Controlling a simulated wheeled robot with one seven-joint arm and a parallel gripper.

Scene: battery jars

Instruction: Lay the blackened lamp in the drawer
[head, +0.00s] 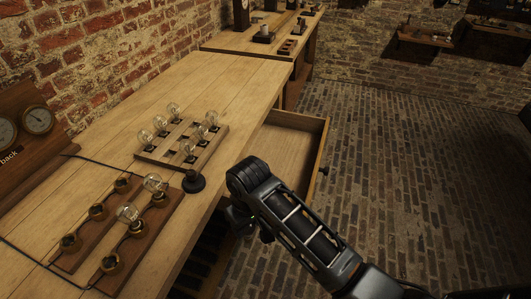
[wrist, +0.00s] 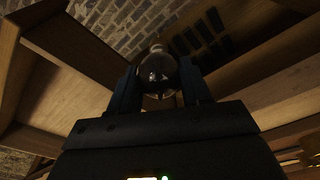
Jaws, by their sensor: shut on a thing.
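The blackened lamp (wrist: 157,66) is a dark glass bulb held between the two fingers of my gripper (wrist: 158,80) in the wrist view. In the head view my gripper (head: 240,218) is at the table's front edge, nearer the camera than the drawer, mostly hidden by my arm; the lamp cannot be made out there. The drawer (head: 291,150) is pulled open from the table's front edge. The part of its inside that shows is bare wood; its near end is hidden behind my arm.
On the table (head: 200,90), a wooden rack (head: 217,143) holds several clear lamps. A socket board (head: 107,265) carries two clear lamps and several empty sockets. A dark round knob-like object (head: 194,182) stands near the edge. Gauges (head: 38,120) stand at left.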

